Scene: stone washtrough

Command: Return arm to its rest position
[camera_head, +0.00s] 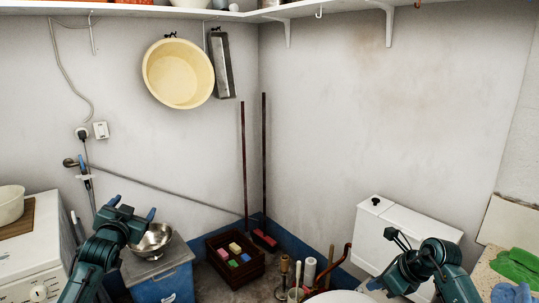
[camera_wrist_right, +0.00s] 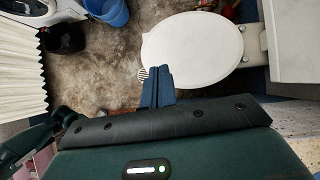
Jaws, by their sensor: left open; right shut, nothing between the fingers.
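My left gripper (camera_head: 133,207) is at the lower left of the head view, in front of the metal bowl on the blue box. Its two fingers are spread and nothing shows between them. My right gripper (camera_head: 397,238) is at the lower right of the head view, in front of the white cistern. In the right wrist view its blue fingers (camera_wrist_right: 158,86) lie together, empty, and appear over the floor beside the toilet lid. The right arm is bent, and its lower part runs out of the head view.
The white toilet lid (camera_wrist_right: 193,35) and cistern (camera_head: 405,238) are near my right arm. A metal bowl (camera_head: 152,243) on a blue box (camera_head: 163,280) and a white washing machine (camera_head: 32,252) are near my left arm. A dark crate (camera_head: 222,262) stands in the corner.

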